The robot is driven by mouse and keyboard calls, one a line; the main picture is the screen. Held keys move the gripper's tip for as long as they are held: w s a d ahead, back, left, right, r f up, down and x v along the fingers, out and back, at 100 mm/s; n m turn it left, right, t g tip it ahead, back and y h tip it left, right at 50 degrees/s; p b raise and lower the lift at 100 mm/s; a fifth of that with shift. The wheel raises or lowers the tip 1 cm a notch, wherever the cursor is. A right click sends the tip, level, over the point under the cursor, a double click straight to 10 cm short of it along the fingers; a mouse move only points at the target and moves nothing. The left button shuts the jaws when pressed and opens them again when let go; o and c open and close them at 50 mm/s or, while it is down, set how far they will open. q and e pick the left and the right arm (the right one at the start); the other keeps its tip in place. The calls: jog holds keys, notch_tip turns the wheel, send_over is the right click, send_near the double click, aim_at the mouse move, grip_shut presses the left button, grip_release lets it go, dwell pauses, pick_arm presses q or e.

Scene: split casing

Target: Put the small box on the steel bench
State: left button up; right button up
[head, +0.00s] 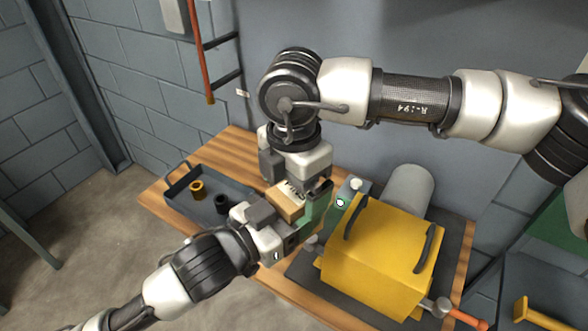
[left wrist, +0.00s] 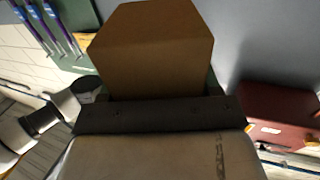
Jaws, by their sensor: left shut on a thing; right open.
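The small box (head: 286,204) is brown, with dark marks on its top, and sits between my two grippers above the wooden table. My left gripper (head: 290,216) is shut on it. In the left wrist view the brown box (left wrist: 150,50) stands up beyond the dark gripper bar, filling the upper middle. My right gripper (head: 302,186) is open close over the box and partly hides it; I cannot tell whether it touches. A grey-blue surface (head: 515,285) shows at the lower right; I cannot tell whether it is the steel bench.
A wooden table (head: 240,145) carries a grey tray (head: 180,181) with a yellow ring (head: 197,190) and a black ring (head: 221,204). A big yellow casing (head: 375,265) with dark handles stands on a dark mat to the right. An orange-handled tool (head: 465,318) lies in front.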

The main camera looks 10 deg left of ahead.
jog(key=shift+c, duration=0.2)
jog(key=c, duration=0.9)
pick_arm(q)
jog(key=o, duration=0.6)
pick_arm(e)
jog(key=shift+c, duration=1.2)
pick_arm(q)
jog(key=o, duration=0.6)
jog(key=shift+c, duration=0.2)
